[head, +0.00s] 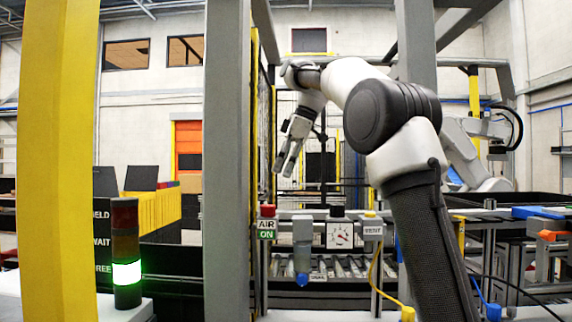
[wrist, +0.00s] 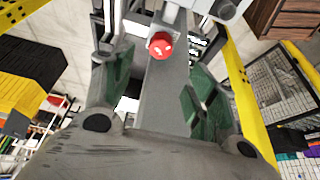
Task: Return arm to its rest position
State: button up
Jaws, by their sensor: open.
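My arm reaches up and forward in the head view, bent over at the top. My gripper (head: 285,170) hangs from it, tilted down, left of the picture's middle and above the fixture panel. Its fingers are apart and nothing is between them. In the wrist view my gripper (wrist: 158,88) shows two green-padded fingers spread wide. Beyond them, a red round button (wrist: 160,45) shows between the fingers, apart from them.
A grey post (head: 228,150) and a yellow post (head: 58,160) stand at the left. A signal lamp (head: 126,272) glows green. The panel carries an AIR ON sign (head: 266,229), a gauge (head: 340,235) and a RESET box (head: 373,232). Rollers (head: 345,267) lie behind it.

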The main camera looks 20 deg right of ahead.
jog(key=shift+s+d+r, duration=0.1)
jog(key=shift+d+r, duration=0.15)
jog(key=shift+r, duration=0.4)
jog(key=shift+s, duration=0.1)
jog(key=s+d+f+m+t+h, duration=0.1)
jog(key=s+d+f+m, duration=0.2)
jog(key=s+f, duration=0.6)
jog(key=s+d+f+m+h, duration=0.1)
jog(key=s+d+f+m, duration=0.2)
jog(key=s+f+m, duration=0.3)
jog(key=s+d+f+m+t+h, duration=0.1)
jog(key=s+d+f+m, duration=0.3)
jog(key=s+f, duration=0.8)
jog(key=s+h, duration=0.1)
jog(key=s, duration=0.4)
jog(key=shift+s+m+t, duration=0.2)
jog(key=shift+m+t, duration=0.1)
